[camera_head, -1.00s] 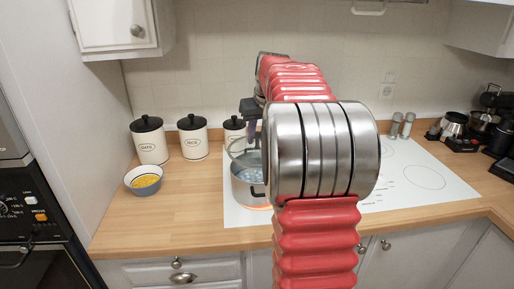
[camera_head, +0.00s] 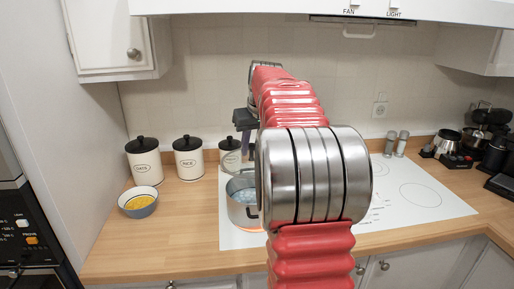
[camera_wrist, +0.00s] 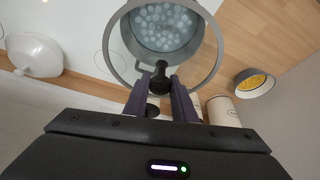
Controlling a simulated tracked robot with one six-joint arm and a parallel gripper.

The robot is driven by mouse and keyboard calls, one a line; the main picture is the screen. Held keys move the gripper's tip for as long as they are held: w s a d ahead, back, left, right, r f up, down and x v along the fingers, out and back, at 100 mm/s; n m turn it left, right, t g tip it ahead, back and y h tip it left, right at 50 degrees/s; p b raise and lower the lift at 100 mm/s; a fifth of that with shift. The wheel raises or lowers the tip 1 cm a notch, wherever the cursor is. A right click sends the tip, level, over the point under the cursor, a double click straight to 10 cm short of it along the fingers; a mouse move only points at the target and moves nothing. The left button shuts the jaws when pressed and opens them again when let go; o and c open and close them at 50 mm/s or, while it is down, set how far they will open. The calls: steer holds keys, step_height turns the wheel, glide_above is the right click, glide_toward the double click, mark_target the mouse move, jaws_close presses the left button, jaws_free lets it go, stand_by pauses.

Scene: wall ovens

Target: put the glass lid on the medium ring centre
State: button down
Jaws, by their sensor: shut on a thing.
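The glass lid (camera_wrist: 160,75) is clear with a grey rim and a dark knob. My gripper (camera_wrist: 160,87) is shut on the knob in the wrist view. Through the glass I see the steel pot (camera_wrist: 165,28) with bubbling water. In the head view the pot (camera_head: 240,212) stands on the hob's front left, over an orange-glowing ring. My gripper (camera_head: 245,130) is behind and above it, partly covered by my arm. The lid is hard to make out there. A ring outline (camera_wrist: 103,60) shows left of the pot in the wrist view; I cannot tell whether it is the medium ring.
A bowl of yellow food (camera_head: 139,203) and several white canisters (camera_head: 188,158) stand left of the hob (camera_head: 440,205). Shakers (camera_head: 397,145) and dark appliances (camera_head: 485,140) are at the right. A white rounded object (camera_wrist: 35,52) lies left in the wrist view.

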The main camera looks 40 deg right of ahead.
steer(key=w+a+f, duration=0.3)
steer(key=a, duration=0.9)
steer(key=w+a+f, duration=0.3)
steer(key=a+f, duration=0.1)
steer(key=a, duration=0.8)
steer(key=w+a+f, duration=0.3)
steer(key=a, duration=1)
steer(key=shift+w+f, duration=0.2)
steer(key=shift+w, duration=0.1)
steer(key=shift+s, duration=0.15)
